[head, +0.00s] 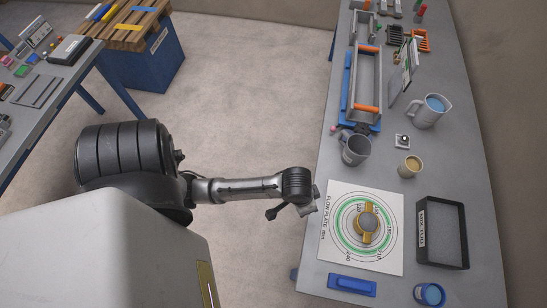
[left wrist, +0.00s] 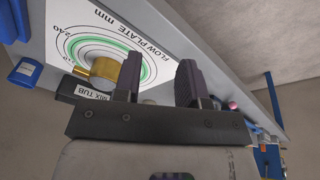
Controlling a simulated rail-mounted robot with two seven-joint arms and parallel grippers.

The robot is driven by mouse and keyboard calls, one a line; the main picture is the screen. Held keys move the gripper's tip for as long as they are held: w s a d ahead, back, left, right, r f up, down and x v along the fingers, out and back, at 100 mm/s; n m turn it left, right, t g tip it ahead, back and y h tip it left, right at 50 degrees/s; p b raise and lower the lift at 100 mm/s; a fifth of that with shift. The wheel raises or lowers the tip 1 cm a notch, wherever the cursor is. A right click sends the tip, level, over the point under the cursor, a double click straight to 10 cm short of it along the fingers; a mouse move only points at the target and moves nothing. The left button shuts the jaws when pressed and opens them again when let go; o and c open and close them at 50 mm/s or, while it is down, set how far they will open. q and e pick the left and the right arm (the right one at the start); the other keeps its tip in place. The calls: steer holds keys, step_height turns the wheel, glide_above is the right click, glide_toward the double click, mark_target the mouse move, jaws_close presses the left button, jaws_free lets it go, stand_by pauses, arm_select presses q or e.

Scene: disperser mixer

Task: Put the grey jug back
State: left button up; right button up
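Two grey vessels stand upright on the right-hand bench. A darker grey jug (head: 356,150) is near the bench's left edge and looks empty. A lighter grey jug (head: 424,113) with a side handle and blue contents is further back and to the right. My left gripper (head: 308,206) is at the bench's left edge, beside the flow plate and apart from both jugs. In the left wrist view its two dark fingers (left wrist: 160,84) are spread with nothing between them. I cannot make out either jug clearly there. My right gripper is not in view.
The white flow plate (head: 336,239) carries a brass piece (head: 367,223). A dark mix tub (head: 425,255), a blue block (head: 352,285), a blue cup (head: 429,294) and a tan cup (head: 410,167) stand around it. A long grey trough (head: 368,75) lies behind. Bare bench shows between the tan cup and the plate.

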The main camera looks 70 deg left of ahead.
arm_select(q)
steer(key=s+r+m+t, duration=0.1)
steer(key=s+r+m, duration=0.1)
steer(key=s, duration=0.8)
steer(key=shift+d+r+y, duration=0.15)
steer(key=shift+r+y, duration=0.25)
steer(key=shift+r, duration=0.35)
